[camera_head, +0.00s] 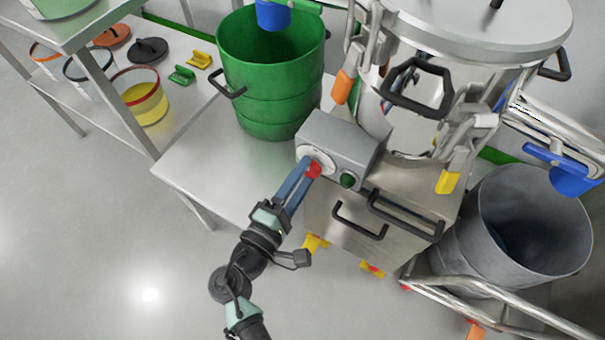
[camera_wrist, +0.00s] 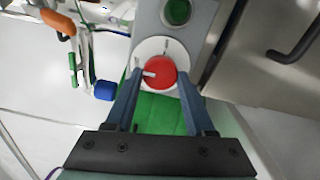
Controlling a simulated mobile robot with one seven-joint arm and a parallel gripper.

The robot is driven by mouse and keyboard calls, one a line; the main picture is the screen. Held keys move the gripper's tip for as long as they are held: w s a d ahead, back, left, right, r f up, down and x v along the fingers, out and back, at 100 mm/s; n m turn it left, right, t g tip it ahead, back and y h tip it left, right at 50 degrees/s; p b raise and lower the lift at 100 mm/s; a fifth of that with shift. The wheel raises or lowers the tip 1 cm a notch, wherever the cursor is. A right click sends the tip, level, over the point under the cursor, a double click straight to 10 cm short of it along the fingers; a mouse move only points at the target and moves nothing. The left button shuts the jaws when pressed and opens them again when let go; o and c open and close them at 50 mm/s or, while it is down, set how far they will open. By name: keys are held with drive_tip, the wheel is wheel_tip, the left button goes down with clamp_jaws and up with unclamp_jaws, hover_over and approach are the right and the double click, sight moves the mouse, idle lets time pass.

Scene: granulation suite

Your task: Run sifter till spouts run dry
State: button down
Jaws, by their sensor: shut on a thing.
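The sifter (camera_head: 480,30) is a steel drum with a clamped lid above a steel cabinet. On the cabinet's corner is a grey control box (camera_head: 342,145) with a red knob (camera_head: 314,169) and a green button (camera_head: 348,180). My gripper (camera_head: 311,172) is shut on the red knob; the wrist view shows the blue fingers on either side of the knob (camera_wrist: 160,72). The knob's white mark points left. A blue spout (camera_head: 273,14) hangs over the green drum (camera_head: 270,75). Another blue spout (camera_head: 568,172) is above the grey bin (camera_head: 522,228). No flow is visible at either spout.
A steel table (camera_head: 215,165) bears the green drum. A shelf at left holds a clear tub of yellow material (camera_head: 141,97), dark and orange lids, and green and yellow clips. A tubular rail (camera_head: 500,305) runs at lower right. The floor (camera_head: 110,260) at lower left is clear.

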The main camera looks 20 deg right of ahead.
drive_tip(key=shift+c, duration=1.3)
unclamp_jaws()
drive_tip(key=p+v, duration=0.1)
drive_tip(key=v, duration=1.2)
